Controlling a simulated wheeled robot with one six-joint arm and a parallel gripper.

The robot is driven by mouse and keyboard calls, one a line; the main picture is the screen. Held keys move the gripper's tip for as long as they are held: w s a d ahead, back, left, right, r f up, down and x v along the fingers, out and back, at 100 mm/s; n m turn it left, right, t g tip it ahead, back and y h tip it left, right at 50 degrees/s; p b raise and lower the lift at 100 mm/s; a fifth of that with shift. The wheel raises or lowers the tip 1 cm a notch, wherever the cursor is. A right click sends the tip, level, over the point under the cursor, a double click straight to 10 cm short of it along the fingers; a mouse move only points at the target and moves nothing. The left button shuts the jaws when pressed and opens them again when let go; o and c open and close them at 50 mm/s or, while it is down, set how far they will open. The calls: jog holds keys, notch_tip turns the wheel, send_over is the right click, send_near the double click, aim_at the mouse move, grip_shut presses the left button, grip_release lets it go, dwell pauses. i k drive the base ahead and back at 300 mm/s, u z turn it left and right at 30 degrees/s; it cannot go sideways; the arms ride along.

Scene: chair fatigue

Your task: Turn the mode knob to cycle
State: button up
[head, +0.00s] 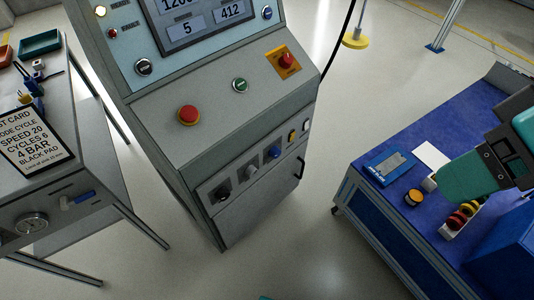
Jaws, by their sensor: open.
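The grey control console (215,125) stands left of centre in the head view, tilted in the picture. A dark round knob (143,67) sits on its upper face at left, and a blue knob (267,12) at right. Its lower front strip holds a dark knob (222,193), a grey-blue knob (251,168) and a blue knob (273,152). Their labels are too small to read, so I cannot tell which is the mode knob. My gripper (470,178) shows at the right edge, over the blue bench, open and well apart from the console. Its fingertips are not clear.
A red button (188,115), a green button (240,85) and a red stop button on yellow (286,60) sit on the sloping panel. A test card (30,140) reading "MODE CYCLE" lies on the left bench. The blue bench (365,165) stands at right. Floor (310,240) between is clear.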

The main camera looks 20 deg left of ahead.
aim_at(222, 195)
jog(key=z, duration=0.1)
jog(key=k, duration=0.6)
jog(key=u, duration=0.6)
